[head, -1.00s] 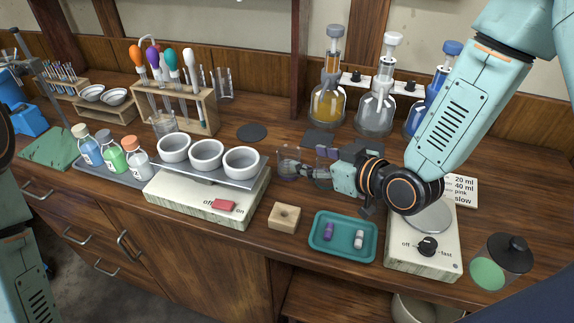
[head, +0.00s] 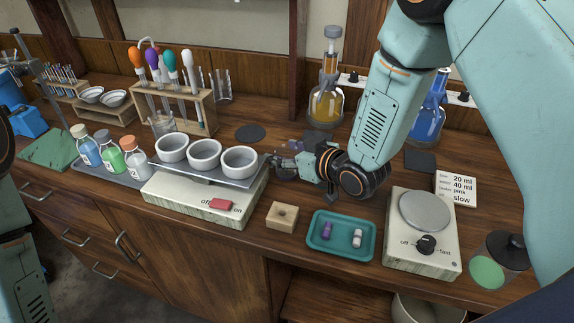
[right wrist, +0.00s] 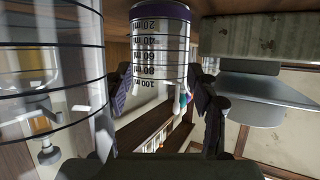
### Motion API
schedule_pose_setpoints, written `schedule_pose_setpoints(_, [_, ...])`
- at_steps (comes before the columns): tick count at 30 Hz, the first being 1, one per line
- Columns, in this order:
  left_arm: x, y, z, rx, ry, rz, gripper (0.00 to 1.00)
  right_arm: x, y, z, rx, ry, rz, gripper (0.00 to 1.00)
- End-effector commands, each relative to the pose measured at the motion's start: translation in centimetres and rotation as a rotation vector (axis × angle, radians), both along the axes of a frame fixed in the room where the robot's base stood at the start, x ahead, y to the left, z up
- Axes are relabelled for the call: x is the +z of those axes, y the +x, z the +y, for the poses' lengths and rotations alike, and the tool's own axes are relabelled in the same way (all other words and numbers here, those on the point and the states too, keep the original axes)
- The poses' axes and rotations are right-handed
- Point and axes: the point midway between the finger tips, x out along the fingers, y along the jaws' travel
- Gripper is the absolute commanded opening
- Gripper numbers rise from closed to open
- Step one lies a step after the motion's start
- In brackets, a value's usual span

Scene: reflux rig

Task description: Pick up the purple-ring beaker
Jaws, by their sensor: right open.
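The purple-ring beaker (right wrist: 160,48) is clear, with dark volume marks and a purple band. It appears upside down in the right wrist view, because that view is inverted. My right gripper (right wrist: 161,84) is open, with one finger on each side of the beaker; I cannot tell whether they touch it. In the head view my right gripper (head: 284,163) is low over the bench, right of the three white bowls, and mostly hides the beaker. My left gripper is out of view.
A larger clear vessel with black rings (right wrist: 50,65) stands close beside the gripper in the right wrist view. Flasks (head: 326,103) stand behind.

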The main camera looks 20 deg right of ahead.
Motion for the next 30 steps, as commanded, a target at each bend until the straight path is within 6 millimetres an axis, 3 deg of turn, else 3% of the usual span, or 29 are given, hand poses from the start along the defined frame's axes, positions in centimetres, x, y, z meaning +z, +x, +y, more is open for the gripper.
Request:
schedule_pose_setpoints(4, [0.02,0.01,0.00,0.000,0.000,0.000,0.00,0.03,-0.02,-0.03,0.000,0.000,0.000,0.58])
schedule_pose_setpoints(20, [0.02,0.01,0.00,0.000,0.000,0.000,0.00,0.06,-0.03,-0.05,0.000,0.000,-0.001,0.13])
schedule_pose_setpoints(30, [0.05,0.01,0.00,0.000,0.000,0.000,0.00,0.29,0.00,-0.04,0.000,0.001,-0.002,0.13])
